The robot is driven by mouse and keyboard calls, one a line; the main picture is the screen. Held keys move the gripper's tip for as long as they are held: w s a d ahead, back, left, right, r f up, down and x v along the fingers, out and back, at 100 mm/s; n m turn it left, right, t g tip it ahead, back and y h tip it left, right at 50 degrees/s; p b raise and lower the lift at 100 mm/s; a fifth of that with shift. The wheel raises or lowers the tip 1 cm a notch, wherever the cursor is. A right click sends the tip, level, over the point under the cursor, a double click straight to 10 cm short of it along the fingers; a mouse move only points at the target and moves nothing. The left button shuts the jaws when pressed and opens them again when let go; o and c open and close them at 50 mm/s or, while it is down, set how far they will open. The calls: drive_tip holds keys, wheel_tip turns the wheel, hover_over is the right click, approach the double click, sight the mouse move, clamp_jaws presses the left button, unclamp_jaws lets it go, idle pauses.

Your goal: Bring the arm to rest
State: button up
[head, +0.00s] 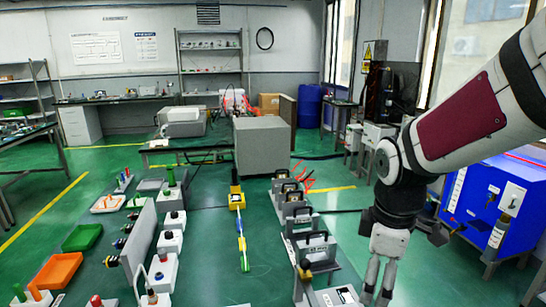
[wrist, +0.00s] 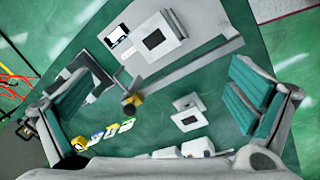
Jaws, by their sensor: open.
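My arm (head: 470,120) reaches in from the upper right in the head view and bends down at a dark wrist. My gripper (head: 378,290) hangs at the lower right with its fingers pointing down. In the wrist view my gripper (wrist: 163,102) has its two green-padded fingers wide apart at the left and right edges. Nothing is held between them. Below it in the wrist view are a grey device (wrist: 153,42) with a dark square and a smaller grey block (wrist: 188,112), apart from the fingers.
A row of grey mounts (head: 295,212) stands left of my gripper. A blue cabinet (head: 490,205) is close on its right. An upright grey panel (head: 138,240), an orange tray (head: 55,270) and a green tray (head: 83,237) lie further left. A large grey box (head: 262,145) stands behind.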

drive_tip(key=s+r+m+t, duration=0.1)
drive_tip(key=s+r+m, duration=0.3)
drive_tip(key=s+m, duration=0.2)
drive_tip(key=s+r+m+t, duration=0.2)
drive_tip(key=s+r+m, duration=0.3)
drive_tip(key=s+m, duration=0.2)
drive_tip(key=s, duration=0.2)
drive_tip(key=shift+s+a+y, duration=0.15)
drive_tip(key=shift+s+y, duration=0.15)
